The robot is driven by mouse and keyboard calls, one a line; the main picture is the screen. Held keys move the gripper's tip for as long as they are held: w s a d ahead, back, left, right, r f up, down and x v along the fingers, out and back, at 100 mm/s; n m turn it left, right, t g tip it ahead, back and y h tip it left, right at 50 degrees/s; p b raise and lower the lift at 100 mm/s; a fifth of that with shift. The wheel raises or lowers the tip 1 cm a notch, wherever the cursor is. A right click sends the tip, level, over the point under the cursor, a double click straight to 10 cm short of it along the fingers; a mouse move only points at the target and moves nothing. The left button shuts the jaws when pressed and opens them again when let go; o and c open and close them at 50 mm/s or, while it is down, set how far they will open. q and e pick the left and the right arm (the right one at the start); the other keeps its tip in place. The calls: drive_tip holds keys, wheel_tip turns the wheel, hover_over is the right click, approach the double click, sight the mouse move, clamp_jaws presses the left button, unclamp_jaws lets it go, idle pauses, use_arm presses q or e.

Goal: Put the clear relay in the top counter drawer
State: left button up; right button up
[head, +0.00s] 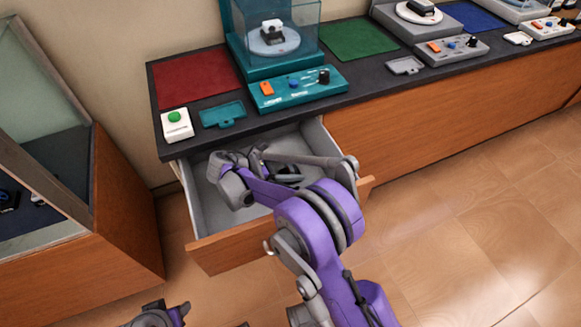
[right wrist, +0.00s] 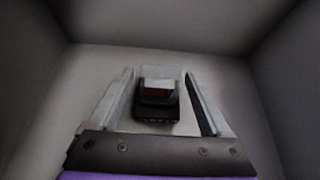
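The top counter drawer (head: 225,247) is pulled open below the counter's left end. My right arm reaches down into it. In the right wrist view the clear relay (right wrist: 158,98), with a see-through cover on a black base, is inside the drawer's grey walls. My right gripper (right wrist: 160,73) is open, one finger on each side of the relay, with a visible gap to both. In the head view my arm largely hides the relay and the right fingertips. Part of my left arm's end (head: 157,316) shows at the bottom edge; its fingers cannot be made out.
On the counter above stand a teal display unit (head: 298,90), a white box with a green button (head: 177,125), and red (head: 195,80) and green (head: 358,40) mats. A glass case (head: 45,130) stands close on the left. The floor to the right is clear.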

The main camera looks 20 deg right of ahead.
drive_tip(key=shift+r, duration=0.1)
drive_tip(key=shift+a+r, duration=0.15)
drive_tip(key=shift+r, duration=0.05)
drive_tip(key=p+v, duration=0.2)
drive_tip(key=v, duration=0.9)
drive_tip(key=shift+a, duration=0.3)
drive_tip(key=shift+r, duration=0.15)
